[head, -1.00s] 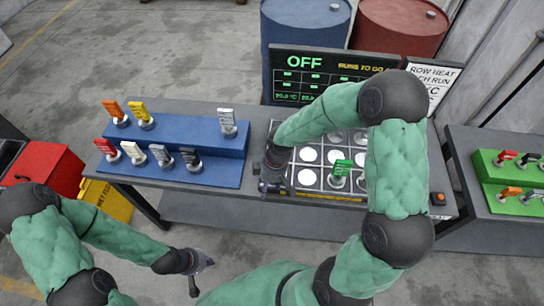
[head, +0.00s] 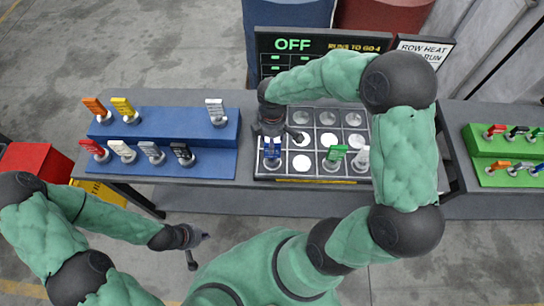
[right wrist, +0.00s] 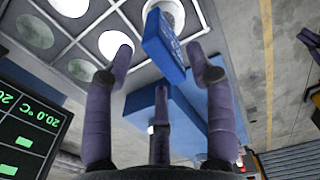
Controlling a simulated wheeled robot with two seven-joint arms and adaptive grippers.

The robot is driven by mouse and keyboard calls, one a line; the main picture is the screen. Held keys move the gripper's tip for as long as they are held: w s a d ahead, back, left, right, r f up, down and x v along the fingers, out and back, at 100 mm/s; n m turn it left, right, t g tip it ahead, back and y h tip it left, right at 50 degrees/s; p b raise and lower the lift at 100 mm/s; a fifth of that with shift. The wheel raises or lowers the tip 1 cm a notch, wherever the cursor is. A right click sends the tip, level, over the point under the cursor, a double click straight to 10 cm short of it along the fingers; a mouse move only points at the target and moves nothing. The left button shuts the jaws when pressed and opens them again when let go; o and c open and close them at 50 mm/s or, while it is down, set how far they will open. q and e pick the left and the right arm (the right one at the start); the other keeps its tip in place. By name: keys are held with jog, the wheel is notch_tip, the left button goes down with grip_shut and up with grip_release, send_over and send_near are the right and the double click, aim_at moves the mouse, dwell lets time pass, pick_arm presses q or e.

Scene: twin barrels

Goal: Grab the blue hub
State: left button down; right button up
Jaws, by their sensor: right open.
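The blue hub (head: 272,150) stands in the front left cell of the gridded tray (head: 333,181), its flat blue tag upright. In the right wrist view the blue tag (right wrist: 162,44) lies between the tips of my right gripper (right wrist: 158,68), whose fingers are spread and not closed on it. In the head view my right gripper (head: 277,131) is just behind and above the blue hub; its arm covers part of the tray's right side. My left gripper (head: 200,248) hangs low in front of the table, empty, with its fingers apart.
A green hub (head: 335,154) and a white one (head: 362,158) stand right of the blue hub. A blue stepped rack (head: 215,162) at left holds several coloured hubs; a green rack (head: 475,150) stands at right. A display (head: 272,42) reading OFF is behind the tray.

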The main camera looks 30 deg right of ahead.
jog(key=shift+f+b, duration=0.3)
jog(key=shift+f, duration=2.3)
jog(key=shift+r, duration=0.1)
grip_shut()
